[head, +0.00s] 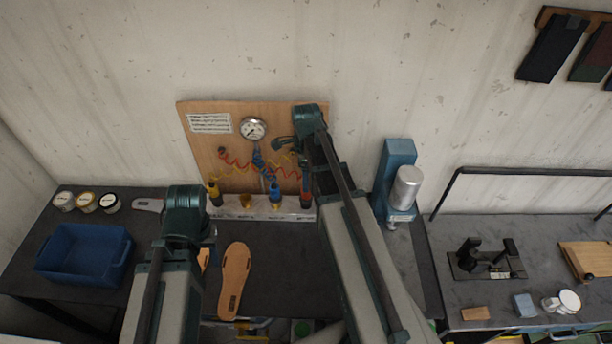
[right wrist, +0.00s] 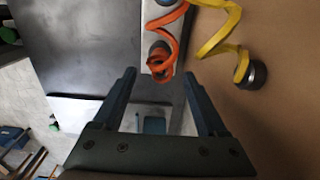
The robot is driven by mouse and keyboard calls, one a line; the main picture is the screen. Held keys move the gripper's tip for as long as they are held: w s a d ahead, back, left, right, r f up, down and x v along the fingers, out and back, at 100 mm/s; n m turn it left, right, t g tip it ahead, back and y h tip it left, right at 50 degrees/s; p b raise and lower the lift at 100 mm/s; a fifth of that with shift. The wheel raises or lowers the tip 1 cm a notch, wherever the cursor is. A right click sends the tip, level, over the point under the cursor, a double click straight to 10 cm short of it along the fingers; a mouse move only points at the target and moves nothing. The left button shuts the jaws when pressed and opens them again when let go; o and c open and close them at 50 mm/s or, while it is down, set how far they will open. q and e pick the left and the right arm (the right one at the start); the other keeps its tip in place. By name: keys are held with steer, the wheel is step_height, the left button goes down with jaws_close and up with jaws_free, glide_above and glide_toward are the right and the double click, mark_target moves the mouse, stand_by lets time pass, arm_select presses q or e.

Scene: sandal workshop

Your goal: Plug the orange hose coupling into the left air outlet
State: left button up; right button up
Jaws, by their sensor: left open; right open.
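In the head view, an orange coupling (head: 306,184) stands at the right end of the pale rail (head: 262,213) below the wooden board, partly behind my right arm. Its coiled orange hose (head: 236,165) runs across the board. A small brass fitting (head: 245,201) sits on the rail further left; I cannot tell which fitting is the left air outlet. In the right wrist view, the orange hose (right wrist: 164,62) hangs just beyond the open, empty fingers of my right gripper (right wrist: 160,85). My left gripper (head: 209,238) is open above the bench, its fingers mostly hidden.
A blue bin (head: 84,253) stands at the left. A sandal sole (head: 235,278) lies on the bench. A blue machine (head: 394,175) stands right of the board.

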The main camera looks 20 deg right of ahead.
steer(key=shift+f+b, duration=2.8)
steer(key=shift+f, duration=0.35)
steer(key=c, duration=1.2)
step_height(320, 180, up, 13)
steer(key=p, duration=1.3)
steer(key=shift+r, duration=0.1)
steer(key=shift+s, duration=0.1)
